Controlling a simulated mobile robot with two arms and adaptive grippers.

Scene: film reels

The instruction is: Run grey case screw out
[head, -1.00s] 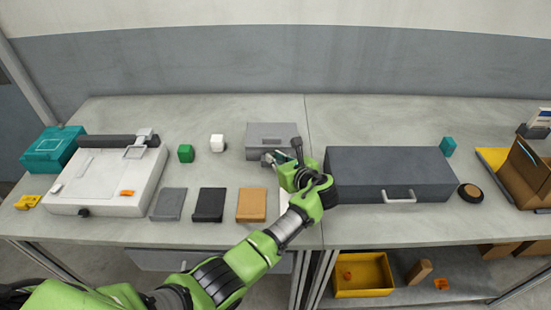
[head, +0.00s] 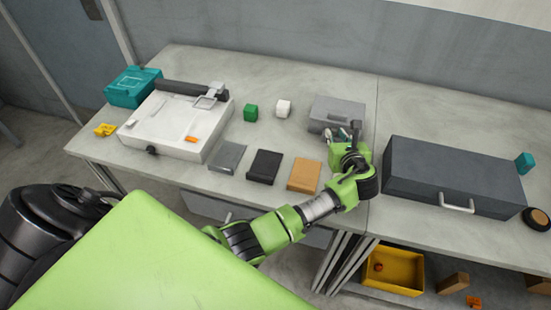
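The grey case (head: 337,109) sits near the back of the bench, just left of the seam between the two tabletops. My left gripper (head: 344,136) is at the front edge of the case, its fingers pointing toward it. The green gripper body and dark wrist hide the front right part of the case and the fingertips. I cannot make out the case screw, nor whether the fingers touch it. My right gripper is not in view.
A long dark grey box (head: 450,175) with a handle stands close right of my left wrist. Grey (head: 228,156), black (head: 264,166) and orange (head: 304,174) pieces lie left of the forearm.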

